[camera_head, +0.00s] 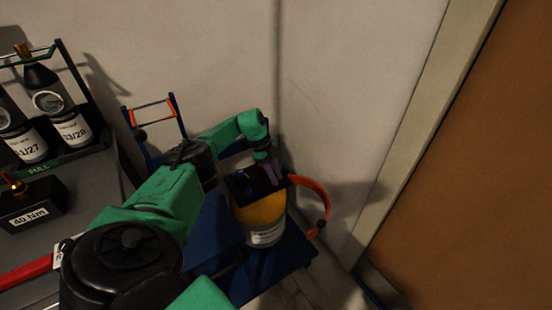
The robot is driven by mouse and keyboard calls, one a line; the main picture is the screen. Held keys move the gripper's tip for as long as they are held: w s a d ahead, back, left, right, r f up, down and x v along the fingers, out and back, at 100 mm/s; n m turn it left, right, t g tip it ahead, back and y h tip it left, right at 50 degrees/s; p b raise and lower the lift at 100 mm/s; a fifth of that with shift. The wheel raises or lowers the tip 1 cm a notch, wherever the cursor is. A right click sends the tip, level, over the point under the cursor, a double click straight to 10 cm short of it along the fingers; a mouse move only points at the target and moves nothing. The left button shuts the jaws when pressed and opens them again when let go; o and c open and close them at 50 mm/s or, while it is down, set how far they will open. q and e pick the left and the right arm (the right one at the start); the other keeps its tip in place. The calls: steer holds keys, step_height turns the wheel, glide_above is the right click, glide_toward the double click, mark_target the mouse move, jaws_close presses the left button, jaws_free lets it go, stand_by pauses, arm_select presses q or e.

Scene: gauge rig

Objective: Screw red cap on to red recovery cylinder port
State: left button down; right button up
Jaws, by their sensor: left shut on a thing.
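The recovery cylinder (266,235) has a yellow upper part and a pale lower body with a white label. It stands upright on a blue platform (285,265). My left gripper (265,180) is over the top of the cylinder, at the end of my green and black arm. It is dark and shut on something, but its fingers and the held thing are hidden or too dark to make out. I cannot make out the red cap or the red port; the gripper covers the cylinder's top. My right gripper is not in view.
An orange-red curved band (322,196) arcs beside the cylinder's right side. A blue frame with orange bars (152,113) stands behind. At left, a grey bench (85,200) holds bottles (58,112) in a rack, a "40 Nm" box (32,208) and a red handle (25,273). Walls are close behind.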

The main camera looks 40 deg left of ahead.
arm_select(q)
steer(key=shift+s+a+f+m+b, duration=0.25)
steer(key=shift+m+b, duration=0.25)
steer(key=shift+b, duration=0.4)
steer(key=shift+a+r, duration=0.1)
steer(key=c, duration=0.9)
jaws_free()
steer(key=o, duration=0.6)
steer(key=shift+w, duration=0.15)
steer(key=p+v, duration=0.8)
steer(key=shift+w+r+p, duration=0.1)
steer(key=shift+w+p, duration=0.05)
steer(key=shift+p, duration=0.25)
